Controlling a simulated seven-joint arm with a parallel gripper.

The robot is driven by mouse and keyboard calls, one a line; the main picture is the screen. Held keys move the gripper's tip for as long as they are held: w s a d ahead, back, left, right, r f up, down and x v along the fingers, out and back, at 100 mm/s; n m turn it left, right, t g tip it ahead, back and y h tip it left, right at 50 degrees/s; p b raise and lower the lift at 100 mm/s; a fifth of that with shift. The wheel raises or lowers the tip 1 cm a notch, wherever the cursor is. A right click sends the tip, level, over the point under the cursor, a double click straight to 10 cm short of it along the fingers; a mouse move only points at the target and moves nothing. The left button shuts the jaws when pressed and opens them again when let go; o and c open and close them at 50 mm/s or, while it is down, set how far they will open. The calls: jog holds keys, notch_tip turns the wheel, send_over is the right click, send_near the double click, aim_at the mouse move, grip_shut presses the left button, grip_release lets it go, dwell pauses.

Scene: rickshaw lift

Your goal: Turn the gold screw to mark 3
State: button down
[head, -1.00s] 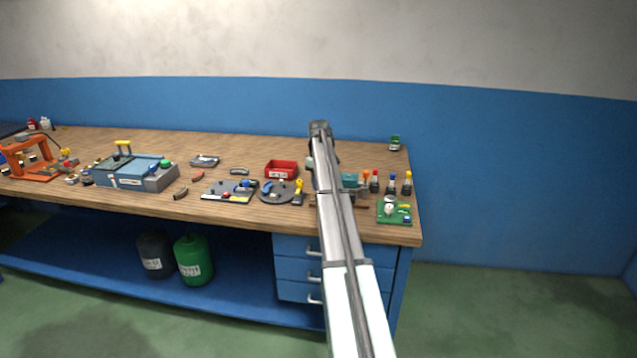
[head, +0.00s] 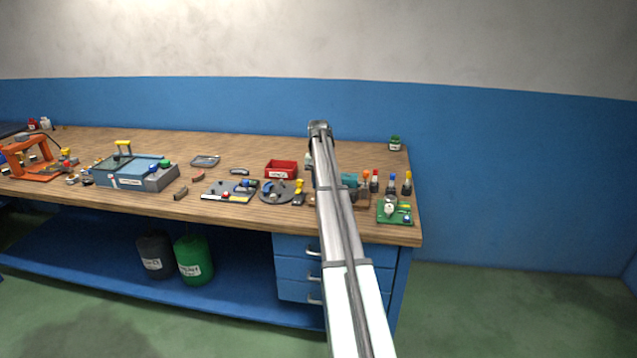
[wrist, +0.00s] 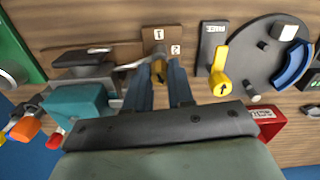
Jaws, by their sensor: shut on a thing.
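In the wrist view the gold screw (wrist: 158,68) shows between the fingertips of my gripper (wrist: 160,76). The two blue-grey fingers are shut on it, one on each side. Just beyond it is a small brown plate (wrist: 148,38) with small white marks; one by the screw's right (wrist: 175,49) looks like a 2. The other figures are too small to read surely, so I cannot tell which mark the screw points to. In the head view my arm hides the screw and the fingers.
Left of the gripper in the wrist view are a teal block (wrist: 75,108) and a grey vise-like part (wrist: 85,60). To the right are a yellow-handled lever (wrist: 221,70) and a dark round plate (wrist: 262,60). A red bin (head: 281,169) stands behind on the bench.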

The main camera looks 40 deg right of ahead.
jog(key=shift+m, duration=2.2)
jog(key=c, duration=1)
grip_release()
jog(key=shift+r, duration=0.1)
notch_tip(320, 180, up, 14)
jog(key=shift+f, duration=0.15)
